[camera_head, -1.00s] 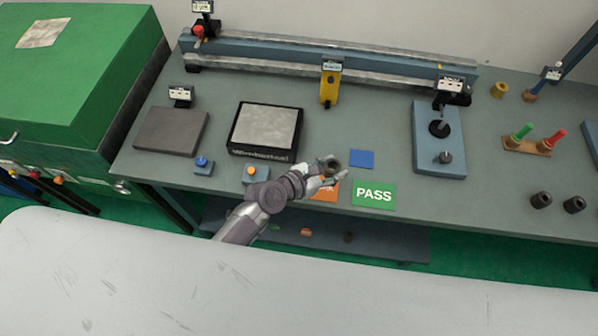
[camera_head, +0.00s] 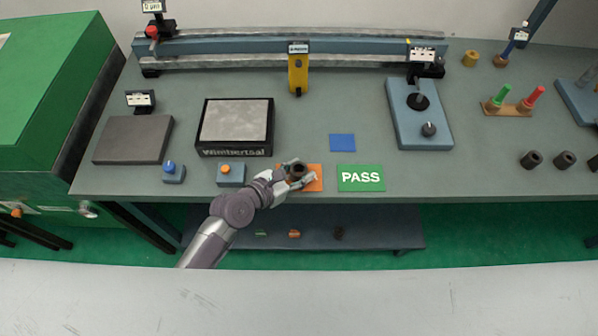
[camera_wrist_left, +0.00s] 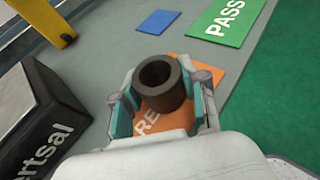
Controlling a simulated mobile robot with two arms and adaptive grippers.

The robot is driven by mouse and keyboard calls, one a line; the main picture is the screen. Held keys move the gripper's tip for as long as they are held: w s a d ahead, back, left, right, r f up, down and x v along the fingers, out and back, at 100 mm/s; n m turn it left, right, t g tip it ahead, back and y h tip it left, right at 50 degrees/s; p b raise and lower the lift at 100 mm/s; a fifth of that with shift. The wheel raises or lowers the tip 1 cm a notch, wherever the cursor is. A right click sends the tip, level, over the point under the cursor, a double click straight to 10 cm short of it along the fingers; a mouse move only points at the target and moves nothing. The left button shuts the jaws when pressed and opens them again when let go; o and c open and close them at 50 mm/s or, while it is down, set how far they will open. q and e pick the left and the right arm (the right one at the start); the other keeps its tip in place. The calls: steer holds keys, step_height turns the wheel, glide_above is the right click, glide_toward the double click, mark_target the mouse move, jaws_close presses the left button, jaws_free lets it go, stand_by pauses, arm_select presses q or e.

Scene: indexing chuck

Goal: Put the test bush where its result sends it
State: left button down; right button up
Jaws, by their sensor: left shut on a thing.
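The test bush, a dark brown hollow cylinder (camera_wrist_left: 160,84), is upright between the fingers of my left gripper (camera_head: 297,174), which is shut on it. The bush also shows in the head view (camera_head: 298,168). It is over the orange card (camera_head: 314,184), whose lettering is partly hidden by the gripper and bush. I cannot tell whether the bush touches the card. The green PASS card (camera_head: 361,178) lies to the right of it, and a plain blue card (camera_head: 342,142) lies behind, between them. My right gripper is not in view.
A black-framed plate block (camera_head: 235,126) stands behind left, with orange-button (camera_head: 229,175) and blue-button (camera_head: 173,172) boxes near it. A blue fixture (camera_head: 419,114) stands to the right. Several dark bushes (camera_head: 531,160) stand at far right. A long rail (camera_head: 290,54) runs along the back.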

arm_select(q)
steer(key=shift+a+f, duration=0.1)
steer(key=shift+f, duration=0.05)
steer(key=c, duration=0.8)
jaws_free()
steer(key=shift+o, duration=0.9)
steer(key=shift+r, duration=0.2)
steer(key=v, duration=1.2)
steer(key=shift+b, duration=0.35)
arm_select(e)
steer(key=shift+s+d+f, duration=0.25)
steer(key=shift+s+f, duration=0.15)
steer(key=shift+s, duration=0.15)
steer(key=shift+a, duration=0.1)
